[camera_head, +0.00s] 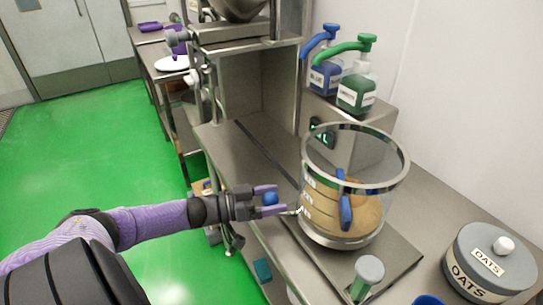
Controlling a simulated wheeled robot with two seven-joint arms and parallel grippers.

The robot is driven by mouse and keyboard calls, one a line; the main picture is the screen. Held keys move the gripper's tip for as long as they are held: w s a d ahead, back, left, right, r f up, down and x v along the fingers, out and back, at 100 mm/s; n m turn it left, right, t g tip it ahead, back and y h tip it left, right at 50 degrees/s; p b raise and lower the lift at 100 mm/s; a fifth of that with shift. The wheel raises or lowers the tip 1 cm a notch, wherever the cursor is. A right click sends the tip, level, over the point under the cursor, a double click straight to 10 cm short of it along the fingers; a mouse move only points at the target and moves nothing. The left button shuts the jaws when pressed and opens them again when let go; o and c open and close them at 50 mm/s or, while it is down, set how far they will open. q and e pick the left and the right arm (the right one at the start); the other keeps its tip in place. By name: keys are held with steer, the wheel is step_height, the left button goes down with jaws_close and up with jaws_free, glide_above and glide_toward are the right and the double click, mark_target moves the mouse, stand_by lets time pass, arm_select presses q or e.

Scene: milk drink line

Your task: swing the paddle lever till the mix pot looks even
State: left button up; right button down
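The mix pot (316,226) is a clear, metal-rimmed vessel on a flat steel plate. It holds a tan-brown mix (368,215) with paler and more orange-brown areas; the tone does not look the same all over. A blue paddle (345,203) stands in the mix. The paddle lever's blue knob (270,198) is at the pot's left, with a thin rod running toward the pot wall. My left gripper (268,200) reaches in from the left with its purple fingers on either side of the knob, apparently closed on it. My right gripper is not in view.
Blue and green pump bottles (357,92) stand on a box behind the pot. A grey oats canister (488,262) is at the right. A small white-capped container (367,276) stands in front of the pot. Bare steel counter (228,140) lies behind my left gripper.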

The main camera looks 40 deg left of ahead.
arm_select(q)
steer(key=p+v, duration=0.1)
steer(key=v, duration=0.9)
